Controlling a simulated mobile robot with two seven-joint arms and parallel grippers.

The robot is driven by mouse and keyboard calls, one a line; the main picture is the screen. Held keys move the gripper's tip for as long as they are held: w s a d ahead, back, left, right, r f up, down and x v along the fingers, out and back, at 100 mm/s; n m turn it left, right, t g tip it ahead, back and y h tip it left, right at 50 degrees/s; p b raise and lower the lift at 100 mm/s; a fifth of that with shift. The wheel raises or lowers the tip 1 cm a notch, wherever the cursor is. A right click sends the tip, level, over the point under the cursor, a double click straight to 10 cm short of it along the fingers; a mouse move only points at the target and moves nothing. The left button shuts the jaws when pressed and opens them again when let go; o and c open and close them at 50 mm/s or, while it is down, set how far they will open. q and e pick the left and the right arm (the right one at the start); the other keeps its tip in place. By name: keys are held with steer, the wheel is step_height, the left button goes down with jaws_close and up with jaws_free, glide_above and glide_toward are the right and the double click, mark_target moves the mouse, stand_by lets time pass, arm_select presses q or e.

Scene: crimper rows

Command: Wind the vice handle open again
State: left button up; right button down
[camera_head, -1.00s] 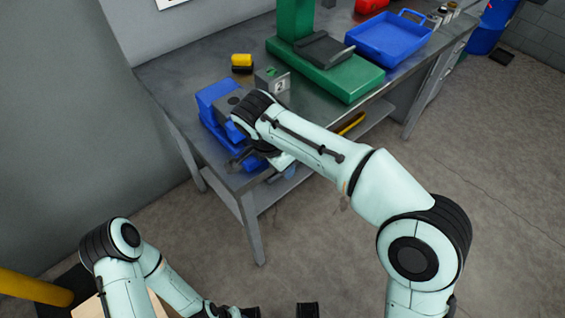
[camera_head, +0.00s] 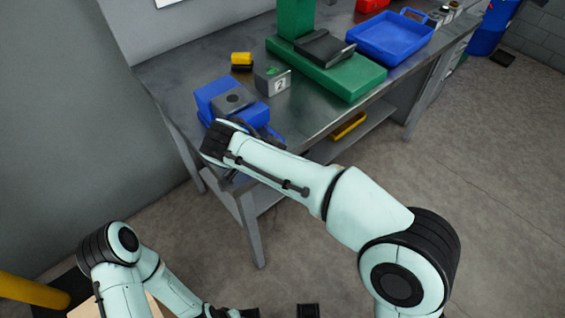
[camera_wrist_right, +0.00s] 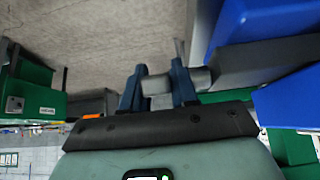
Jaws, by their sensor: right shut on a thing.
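The blue vice (camera_head: 210,92) with its grey jaw block stands on the near left corner of the workbench. My right arm crosses in front of its near side, so the handle and my right gripper are hidden in the head view. In the right wrist view my right gripper (camera_wrist_right: 158,72) has its two dark fingers shut on a grey, rounded bar of the vice handle (camera_wrist_right: 158,86). The blue vice body shows at the upper right there. My left arm is low at the left, away from the bench. Two dark blocks show at the bottom edge, too cut off to read.
On the workbench (camera_head: 165,72) are a small yellow-and-black item (camera_head: 242,61), a grey block marked 2 (camera_head: 272,82), a green press (camera_head: 340,80) and a blue tray (camera_head: 390,38). A yellow bin (camera_head: 348,126) is on the lower shelf. Open floor lies to the right.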

steer(key=c, duration=1)
jaws_free()
steer(key=shift+o, duration=0.2)
steer(key=shift+r, duration=0.1)
steer(key=p+v, duration=0.2)
steer(key=v, duration=1.1)
steer(key=shift+p, duration=0.35)
steer(key=shift+r, duration=0.1)
